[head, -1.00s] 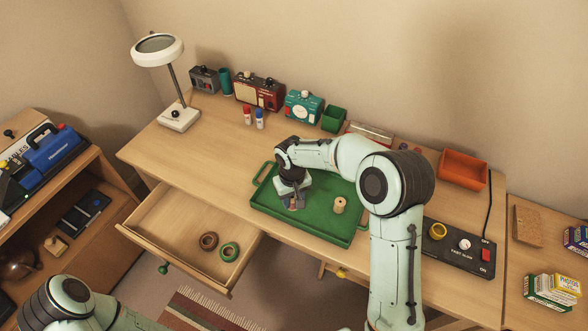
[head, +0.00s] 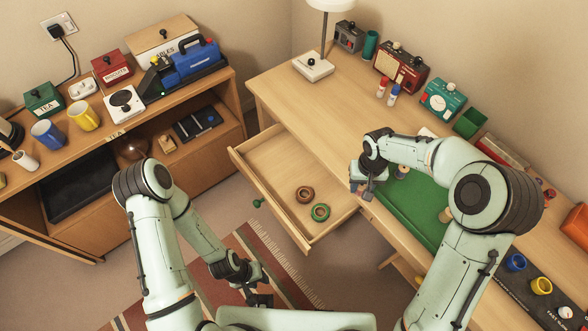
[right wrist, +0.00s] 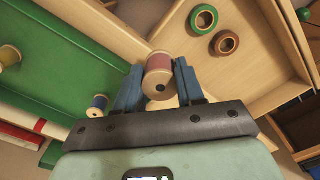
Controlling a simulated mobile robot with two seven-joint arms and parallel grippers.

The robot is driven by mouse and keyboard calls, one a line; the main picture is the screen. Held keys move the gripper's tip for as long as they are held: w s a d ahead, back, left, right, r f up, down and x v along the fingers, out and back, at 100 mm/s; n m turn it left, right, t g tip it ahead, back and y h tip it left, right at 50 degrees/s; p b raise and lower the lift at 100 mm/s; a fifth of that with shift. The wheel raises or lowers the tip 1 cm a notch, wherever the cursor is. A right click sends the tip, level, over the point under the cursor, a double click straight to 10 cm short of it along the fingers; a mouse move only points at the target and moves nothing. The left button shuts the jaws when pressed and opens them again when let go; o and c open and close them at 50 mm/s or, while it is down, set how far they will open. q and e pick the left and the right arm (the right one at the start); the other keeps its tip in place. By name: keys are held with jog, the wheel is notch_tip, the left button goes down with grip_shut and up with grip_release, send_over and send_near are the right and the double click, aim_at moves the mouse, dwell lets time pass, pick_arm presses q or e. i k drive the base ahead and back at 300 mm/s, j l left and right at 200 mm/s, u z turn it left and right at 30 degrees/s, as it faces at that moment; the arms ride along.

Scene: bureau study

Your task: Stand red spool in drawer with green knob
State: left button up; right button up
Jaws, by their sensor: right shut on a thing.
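The red spool (right wrist: 159,68), with pale wooden ends, is between the two blue fingers of my right gripper (right wrist: 158,88) in the right wrist view. My right gripper is shut on it. In the head view my right gripper (head: 362,190) is at the desk's front edge, between the green tray and the open drawer; the spool is hard to make out there. The drawer (head: 262,152) with the green knob (head: 258,203) is pulled out, to the left of my right gripper. My left gripper (head: 260,299) hangs low over the rug, its jaws unclear.
A brown ring (head: 305,195) and a green ring (head: 320,212) lie at the drawer's front right; its left part is bare. A green tray (head: 425,228) on the desk holds other spools, including a blue one (right wrist: 97,106). A radio (head: 400,68) stands at the back.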

aim_at(277, 171)
jog(key=i+j, duration=0.1)
jog(key=j, duration=0.35)
jog(key=i+j, duration=0.15)
jog(key=j, duration=0.25)
jog(key=i+j, duration=0.1)
jog(key=j, duration=0.35)
jog(key=i+j, duration=0.15)
jog(key=j, duration=0.25)
